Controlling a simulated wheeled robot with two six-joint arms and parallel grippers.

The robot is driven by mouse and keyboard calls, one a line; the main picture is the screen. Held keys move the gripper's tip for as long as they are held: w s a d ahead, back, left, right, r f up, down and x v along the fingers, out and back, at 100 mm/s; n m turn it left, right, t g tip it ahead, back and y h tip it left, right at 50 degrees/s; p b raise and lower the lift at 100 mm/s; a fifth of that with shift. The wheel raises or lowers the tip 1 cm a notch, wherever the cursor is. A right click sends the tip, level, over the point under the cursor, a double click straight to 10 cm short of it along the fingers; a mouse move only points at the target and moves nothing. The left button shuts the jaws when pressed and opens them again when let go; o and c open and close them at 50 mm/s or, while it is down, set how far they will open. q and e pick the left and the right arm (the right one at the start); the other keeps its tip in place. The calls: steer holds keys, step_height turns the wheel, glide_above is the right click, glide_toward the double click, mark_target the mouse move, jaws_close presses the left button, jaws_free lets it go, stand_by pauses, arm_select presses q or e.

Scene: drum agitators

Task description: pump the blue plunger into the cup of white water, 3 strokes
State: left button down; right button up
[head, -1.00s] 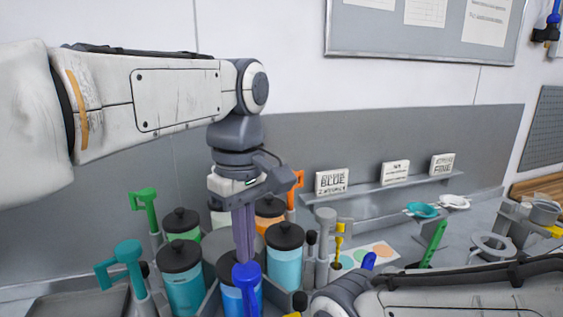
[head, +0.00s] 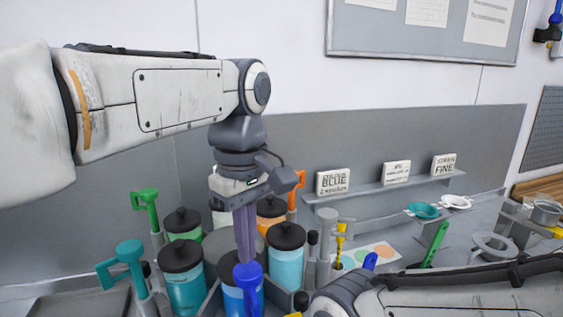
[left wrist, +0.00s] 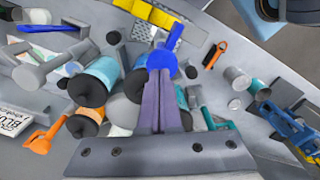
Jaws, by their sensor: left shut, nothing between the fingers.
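The blue plunger (head: 248,277) stands at the front of the canister cluster, its rounded blue top under my left gripper (head: 246,258). My left gripper points down, with its long purple fingers shut and empty. The fingertips are at the plunger's top; I cannot tell whether they touch it. In the left wrist view the blue top (left wrist: 162,60) shows just beyond the fingertips (left wrist: 160,78). A pale canister (head: 219,217) is partly hidden behind my left gripper; I cannot tell whether it is the cup of white water. My right gripper is out of view.
Lidded canisters, teal (head: 181,283), light blue (head: 286,262), green (head: 183,224) and orange (head: 270,212), crowd around the plunger. Teal (head: 130,254) and green (head: 145,198) plungers stand at the left. A shelf with white signs (head: 333,182) is behind. My right arm crosses the lower right.

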mark_target(248, 267)
arm_select(q)
steer(key=shift+f, duration=0.15)
steer(key=shift+f+b, duration=2.15)
steer(key=shift+f, duration=0.85)
steer(key=shift+r, duration=0.2)
steer(key=shift+r+p, duration=2.95)
steer(key=shift+p, duration=0.05)
